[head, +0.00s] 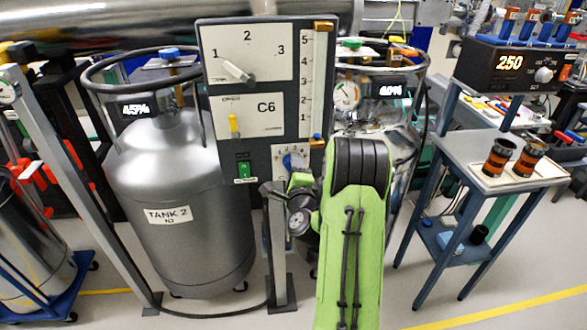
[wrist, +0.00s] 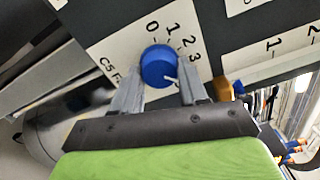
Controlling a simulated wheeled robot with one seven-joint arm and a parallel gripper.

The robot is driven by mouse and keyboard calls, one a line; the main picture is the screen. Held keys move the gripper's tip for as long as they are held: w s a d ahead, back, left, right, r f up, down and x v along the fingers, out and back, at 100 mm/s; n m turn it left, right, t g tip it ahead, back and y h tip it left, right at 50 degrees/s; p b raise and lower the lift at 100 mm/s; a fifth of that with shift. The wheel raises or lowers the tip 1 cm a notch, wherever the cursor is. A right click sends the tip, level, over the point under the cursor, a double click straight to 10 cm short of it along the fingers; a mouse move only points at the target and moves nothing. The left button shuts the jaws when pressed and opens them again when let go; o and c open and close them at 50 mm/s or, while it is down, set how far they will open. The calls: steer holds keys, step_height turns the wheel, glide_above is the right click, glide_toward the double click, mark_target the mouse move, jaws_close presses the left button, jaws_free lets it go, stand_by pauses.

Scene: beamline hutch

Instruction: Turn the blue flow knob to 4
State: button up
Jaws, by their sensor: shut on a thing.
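The blue flow knob (wrist: 158,64) sits on a white scale plate (wrist: 118,50) in the wrist view. The numbers 0, 1, 2 and 3 show around it; any further numbers are hidden. Its white pointer mark points to the picture's lower right, past the 3, toward one finger. My gripper (wrist: 157,76) is shut on the knob, with one grey finger on each side. In the head view the knob (head: 293,161) shows low on the dark control panel (head: 213,98), partly covered by my gripper (head: 297,178).
A side table (head: 505,165) stands further right.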

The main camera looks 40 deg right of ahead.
steer(key=shift+f, duration=0.1)
stand_by(0.3)
steer(key=o, duration=1.1)
steer(key=shift+c, duration=0.2)
steer(key=shift+s, duration=0.1)
